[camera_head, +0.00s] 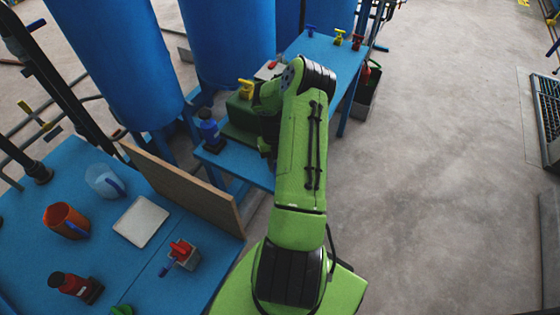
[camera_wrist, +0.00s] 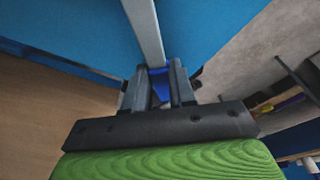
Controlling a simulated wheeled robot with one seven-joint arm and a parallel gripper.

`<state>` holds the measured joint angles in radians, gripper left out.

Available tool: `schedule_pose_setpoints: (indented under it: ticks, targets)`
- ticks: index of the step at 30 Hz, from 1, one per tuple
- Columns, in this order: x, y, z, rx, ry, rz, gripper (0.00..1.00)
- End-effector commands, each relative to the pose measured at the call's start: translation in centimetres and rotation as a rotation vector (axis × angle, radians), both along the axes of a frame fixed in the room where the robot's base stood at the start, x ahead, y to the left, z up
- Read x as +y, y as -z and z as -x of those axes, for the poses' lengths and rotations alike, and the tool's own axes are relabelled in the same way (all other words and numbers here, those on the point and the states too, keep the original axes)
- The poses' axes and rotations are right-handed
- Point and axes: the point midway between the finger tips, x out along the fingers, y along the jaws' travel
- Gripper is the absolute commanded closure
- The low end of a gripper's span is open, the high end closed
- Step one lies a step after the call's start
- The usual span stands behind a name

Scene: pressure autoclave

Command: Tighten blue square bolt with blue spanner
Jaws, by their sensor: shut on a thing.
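My gripper (camera_wrist: 157,76) is shut on a blue piece (camera_wrist: 159,86), which shows between its fingers in the wrist view. A grey bar (camera_wrist: 144,30) runs from the fingertips to the top of that view. The blue piece and bar look like the blue spanner, but its working end is out of view. In the head view my green arm reaches over the far blue table and hides my gripper. I cannot make out the blue square bolt in either view.
A wooden board (camera_head: 188,192) stands along the near blue table's edge. That table holds an orange mug (camera_head: 60,216), a white tray (camera_head: 141,221) and a tool holder (camera_head: 187,262).

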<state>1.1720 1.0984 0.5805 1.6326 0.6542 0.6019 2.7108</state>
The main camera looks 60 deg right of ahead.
Motion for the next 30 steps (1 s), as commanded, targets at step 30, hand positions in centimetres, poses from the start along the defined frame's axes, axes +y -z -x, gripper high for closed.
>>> schedule_pose_setpoints:
  ticks: [30]
  targets:
    - [2.3,-0.1,-3.1,-0.002,0.383,-0.003,1.00]
